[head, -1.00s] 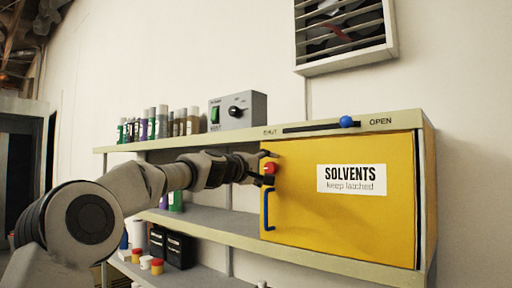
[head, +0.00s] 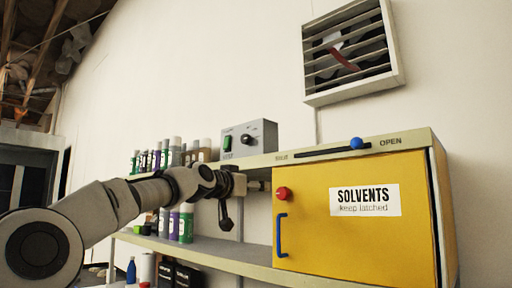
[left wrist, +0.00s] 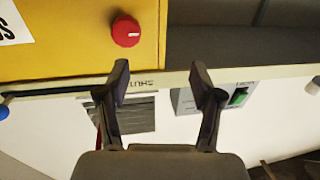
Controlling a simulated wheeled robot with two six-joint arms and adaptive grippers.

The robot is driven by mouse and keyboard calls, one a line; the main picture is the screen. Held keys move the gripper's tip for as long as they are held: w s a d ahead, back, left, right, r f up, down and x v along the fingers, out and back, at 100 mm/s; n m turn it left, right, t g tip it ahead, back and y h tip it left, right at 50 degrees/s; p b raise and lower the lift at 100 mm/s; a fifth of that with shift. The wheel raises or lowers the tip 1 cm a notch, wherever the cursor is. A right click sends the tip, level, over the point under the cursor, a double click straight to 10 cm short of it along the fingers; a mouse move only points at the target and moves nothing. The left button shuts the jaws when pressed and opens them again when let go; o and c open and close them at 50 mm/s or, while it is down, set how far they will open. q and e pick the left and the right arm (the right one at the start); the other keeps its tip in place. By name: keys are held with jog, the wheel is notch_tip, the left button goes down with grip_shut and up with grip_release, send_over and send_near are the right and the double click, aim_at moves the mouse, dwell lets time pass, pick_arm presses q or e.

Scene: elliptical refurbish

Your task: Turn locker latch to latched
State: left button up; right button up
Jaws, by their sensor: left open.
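The locker latch is a round red knob (head: 282,193) near the upper left of the yellow locker door (head: 350,240). In the left wrist view the red knob (left wrist: 126,30) has a small white mark on its face and stands clear of the fingers. My left gripper (head: 228,205) is left of the door, apart from the knob. In the left wrist view its two fingers (left wrist: 160,80) are spread, with nothing between them. The right gripper does not show.
A blue handle (head: 281,235) is on the door below the knob. A slider with a blue ball (head: 357,143) runs along the shelf's top edge. A grey switch box (head: 250,138) and bottles (head: 180,155) stand on top, left of the door. A wall vent (head: 350,48) is above.

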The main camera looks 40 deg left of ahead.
pick_arm(q)
jog(key=w+a+r+m+t+y+p, duration=0.1)
jog(key=w+r+m+t+p, duration=0.2)
jog(key=r+m, duration=0.8)
jog(key=shift+r+m+t+y+p, duration=0.35)
jog(key=shift+m+p, duration=0.45)
jog(key=shift+p, duration=0.35)
jog(key=shift+w, duration=0.1)
